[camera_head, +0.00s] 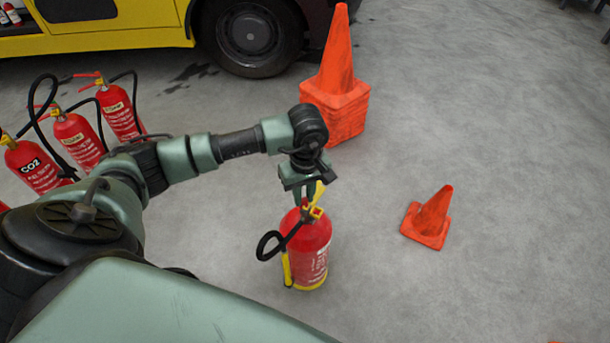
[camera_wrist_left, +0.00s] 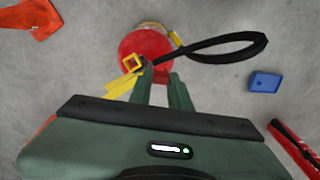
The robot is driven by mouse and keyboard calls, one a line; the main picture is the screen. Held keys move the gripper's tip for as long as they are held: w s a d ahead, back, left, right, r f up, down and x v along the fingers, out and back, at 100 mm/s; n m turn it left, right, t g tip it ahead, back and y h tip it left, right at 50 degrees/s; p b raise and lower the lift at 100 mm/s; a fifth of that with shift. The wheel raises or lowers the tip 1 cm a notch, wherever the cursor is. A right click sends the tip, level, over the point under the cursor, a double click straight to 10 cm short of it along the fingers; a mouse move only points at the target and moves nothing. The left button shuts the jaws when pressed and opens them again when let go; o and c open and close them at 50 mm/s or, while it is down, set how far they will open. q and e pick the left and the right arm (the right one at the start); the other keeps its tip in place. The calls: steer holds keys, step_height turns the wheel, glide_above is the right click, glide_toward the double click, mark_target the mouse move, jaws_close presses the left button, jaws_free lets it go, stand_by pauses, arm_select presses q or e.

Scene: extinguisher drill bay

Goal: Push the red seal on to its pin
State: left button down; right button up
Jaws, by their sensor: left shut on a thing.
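A red fire extinguisher (camera_head: 309,250) with a yellow base stands upright on the floor, a black hose looping to its left. My left gripper (camera_head: 304,202) points down at its head, beside the yellow handle and a small yellow frame. In the left wrist view the extinguisher (camera_wrist_left: 146,44) lies beyond my left fingertips (camera_wrist_left: 161,71), with the yellow frame (camera_wrist_left: 131,62) just left of them. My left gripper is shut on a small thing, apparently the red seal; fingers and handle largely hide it. The pin cannot be made out. My right gripper is not in view.
Several red extinguishers (camera_head: 78,140) stand at the left. A stack of orange cones (camera_head: 336,105) is behind my gripper, and a small cone (camera_head: 430,220) is to the right. A yellow vehicle (camera_head: 120,25) is at the back. A blue tray-like thing (camera_wrist_left: 265,82) lies on the floor.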

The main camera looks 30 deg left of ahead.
arm_select(q)
steer(key=shift+w+a+f+n+b, duration=0.95)
steer(key=shift+w+f+n, duration=0.05)
steer(key=shift+f+n, duration=0.25)
steer(key=shift+w+a+f+n+b, duration=0.95)
steer(key=shift+w+f+n, duration=0.15)
steer(key=shift+n, duration=0.2)
steer(key=shift+w+a+f+n+b, duration=0.9)
steer(key=shift+w+a+f+n, duration=0.05)
steer(key=shift+f+n, duration=0.3)
steer(key=shift+f+b, duration=0.5)
steer(key=shift+f, duration=0.15)
steer(key=shift+f+b, duration=0.75)
steer(key=shift+f, duration=0.35)
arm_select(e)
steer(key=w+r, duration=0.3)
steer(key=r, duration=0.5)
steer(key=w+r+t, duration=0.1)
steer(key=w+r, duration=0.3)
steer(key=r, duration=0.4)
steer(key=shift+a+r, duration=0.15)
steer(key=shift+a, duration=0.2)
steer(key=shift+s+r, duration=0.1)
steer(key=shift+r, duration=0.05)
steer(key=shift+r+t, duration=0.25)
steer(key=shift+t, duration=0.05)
